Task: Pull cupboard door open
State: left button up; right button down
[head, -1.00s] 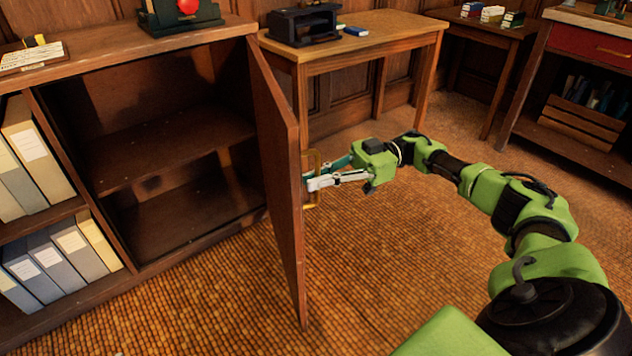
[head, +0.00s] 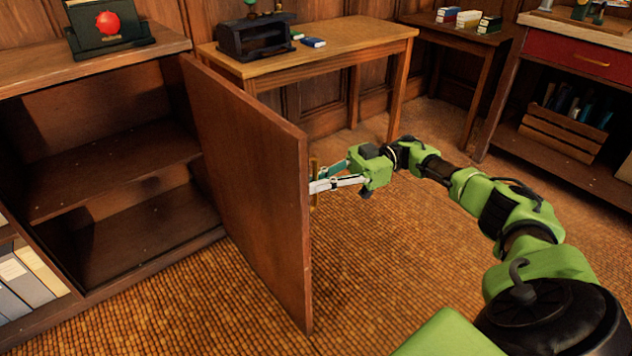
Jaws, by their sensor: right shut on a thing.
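The cupboard door (head: 250,190) is a plain brown wooden panel, hinged at the cupboard's right side. It stands wide open, swung out from the cupboard (head: 120,244), and I see its inner face. The brass handle (head: 314,170) is on the door's outer face, mostly hidden behind the door's free edge. My right gripper (head: 318,184) is at that edge, shut on the handle. The cupboard's inside shows one shelf (head: 110,182) and empty space. My left gripper is not in view.
A wooden table (head: 340,45) with a black machine (head: 254,36) stands behind the door. A red-drawer cabinet (head: 570,55) with a crate (head: 560,134) is at the right. Grey binders (head: 20,280) fill the left compartment. Carpet (head: 400,270) in front is clear.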

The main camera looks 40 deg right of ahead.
jog(key=shift+f, duration=0.1)
jog(key=c, duration=2.2)
grip_release()
jog(key=shift+d, duration=0.15)
jog(key=shift+s+d, duration=0.2)
jog(key=shift+d, duration=1)
jog(key=shift+s+d, duration=0.25)
jog(key=shift+d, duration=0.95)
jog(key=shift+s+d, duration=0.2)
jog(key=shift+d, duration=1)
